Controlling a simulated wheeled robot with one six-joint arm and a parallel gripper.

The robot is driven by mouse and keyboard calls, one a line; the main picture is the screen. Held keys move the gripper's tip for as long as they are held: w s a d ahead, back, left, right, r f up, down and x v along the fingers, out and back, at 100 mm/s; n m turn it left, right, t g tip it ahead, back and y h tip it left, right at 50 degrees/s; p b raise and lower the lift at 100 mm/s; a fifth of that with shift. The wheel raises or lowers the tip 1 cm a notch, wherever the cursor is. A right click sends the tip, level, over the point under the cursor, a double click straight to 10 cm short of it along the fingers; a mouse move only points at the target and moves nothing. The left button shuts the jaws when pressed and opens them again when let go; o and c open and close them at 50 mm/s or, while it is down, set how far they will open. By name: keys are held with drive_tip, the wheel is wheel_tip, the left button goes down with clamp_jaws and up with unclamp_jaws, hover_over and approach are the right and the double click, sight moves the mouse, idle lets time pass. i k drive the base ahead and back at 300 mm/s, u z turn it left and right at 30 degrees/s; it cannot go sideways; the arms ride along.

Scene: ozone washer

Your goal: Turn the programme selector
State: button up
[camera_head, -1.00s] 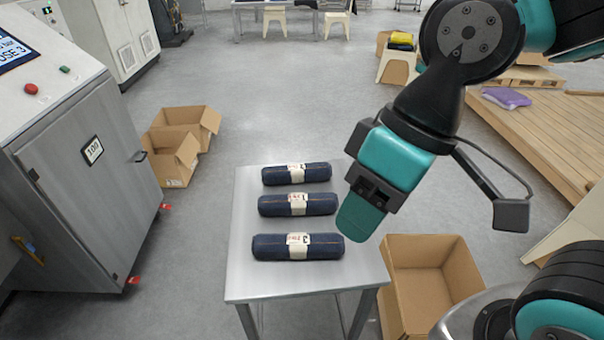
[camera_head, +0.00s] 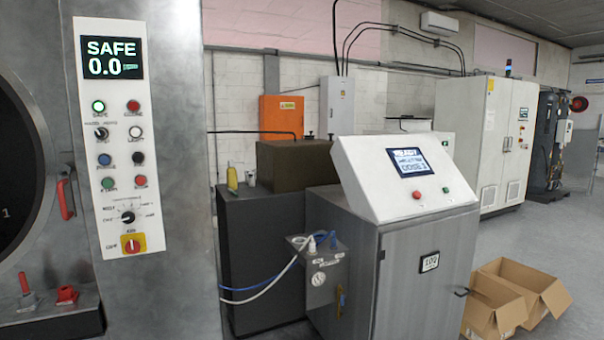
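The washer's white control panel (camera_head: 120,170) stands upright at the left on a grey metal column. Low on it is a black rotary knob (camera_head: 128,217) with several small labels around it, which looks like the programme selector; the labels are too small to read surely. A smaller black selector (camera_head: 101,133) sits higher on the panel. A red and yellow rotary switch (camera_head: 132,244) is just below the large knob. The display (camera_head: 112,58) reads SAFE 0.0. My gripper is not in view now.
The round dark door opening (camera_head: 15,170) with a red handle (camera_head: 65,199) is left of the panel. A sloped console (camera_head: 405,175) on a grey cabinet stands right. Hoses (camera_head: 262,290) run near its side. Cardboard boxes (camera_head: 510,295) lie at lower right on the floor.

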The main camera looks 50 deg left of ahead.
sight(128, 217)
drive_tip(key=u, duration=2.55)
